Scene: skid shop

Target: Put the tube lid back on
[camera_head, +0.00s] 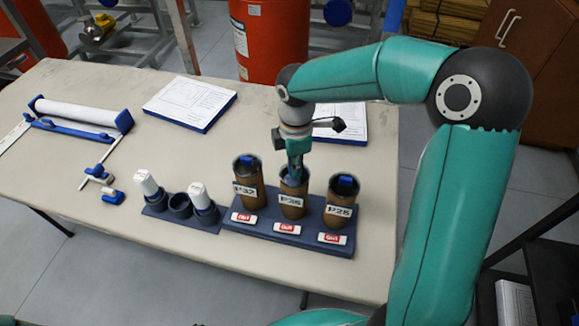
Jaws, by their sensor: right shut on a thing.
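Three brown tubes with white labels stand upright in a dark blue rack (262,232) on the table. The left tube (248,200) and right tube (339,213) each have a dark top with a blue piece in it. My right gripper (293,176) is right over the mouth of the middle tube (292,205), pointing down. It is shut on the tube lid, mostly hidden by the fingers; I cannot tell whether the lid is seated. My left gripper is not in view.
A small three-holder stand (180,208) left of the rack holds two white cylinders; its middle holder looks empty. A paper-roll holder (82,113), a small blue-and-white item (113,196) and papers (190,103) lie farther left and back. The table's front left is clear.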

